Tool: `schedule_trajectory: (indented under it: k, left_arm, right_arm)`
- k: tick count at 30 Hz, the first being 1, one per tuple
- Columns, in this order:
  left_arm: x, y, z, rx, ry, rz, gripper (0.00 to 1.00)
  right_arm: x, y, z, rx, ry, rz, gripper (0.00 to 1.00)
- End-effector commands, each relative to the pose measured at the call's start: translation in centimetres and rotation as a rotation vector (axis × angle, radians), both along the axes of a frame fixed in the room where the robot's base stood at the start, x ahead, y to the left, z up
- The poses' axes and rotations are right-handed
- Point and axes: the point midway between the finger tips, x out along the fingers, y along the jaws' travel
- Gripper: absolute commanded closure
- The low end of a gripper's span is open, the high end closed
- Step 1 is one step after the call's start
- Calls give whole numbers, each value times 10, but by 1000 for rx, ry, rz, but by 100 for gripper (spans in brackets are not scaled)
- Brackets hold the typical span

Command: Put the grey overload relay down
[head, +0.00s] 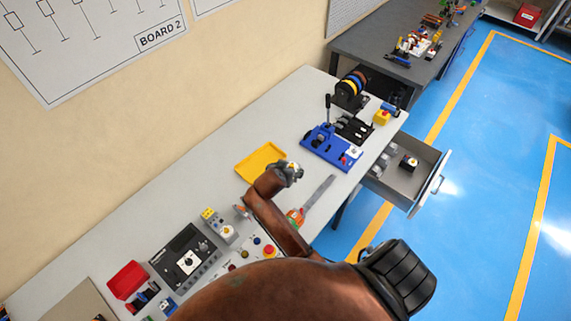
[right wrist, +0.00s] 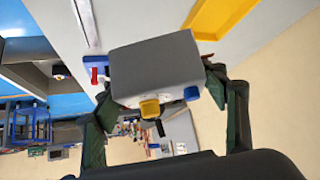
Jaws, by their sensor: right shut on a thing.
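The grey overload relay (right wrist: 155,66) is a grey block with a yellow button and a blue part on its near face. It sits between the two fingers of my right gripper (right wrist: 165,100), which is shut on it. In the head view my right gripper (head: 288,172) is above the workbench, just right of the yellow tray (head: 258,158). The relay is small and hard to tell apart from the gripper there. The yellow tray also shows in the right wrist view (right wrist: 218,14). My left gripper is not in view.
A blue bender (head: 325,148) stands toward the bench's far end, near an open drawer (head: 425,186) with several parts in it.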

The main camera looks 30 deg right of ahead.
Motion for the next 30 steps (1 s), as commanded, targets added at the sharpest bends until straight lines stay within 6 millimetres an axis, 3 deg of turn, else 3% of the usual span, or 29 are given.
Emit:
schedule_trajectory:
  k: [1,6,10,15,21,27,30]
  left_arm:
    - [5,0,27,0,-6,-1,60]
    - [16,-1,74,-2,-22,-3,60]
    - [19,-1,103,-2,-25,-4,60]
    - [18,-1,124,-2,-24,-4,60]
    - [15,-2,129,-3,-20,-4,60]
    - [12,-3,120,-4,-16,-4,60]
    - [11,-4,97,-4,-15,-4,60]
  right_arm:
    - [-7,-13,7,0,7,-58,66]
    - [-34,-54,-9,0,7,-231,66]
    - [-57,-75,-22,0,6,-324,66]
    - [-80,-88,-36,0,2,-389,66]
    - [-81,-95,-47,-1,-2,-410,66]
    - [-40,-103,-67,-4,-3,-410,66]
    - [-20,-105,-81,-1,-6,-412,66]
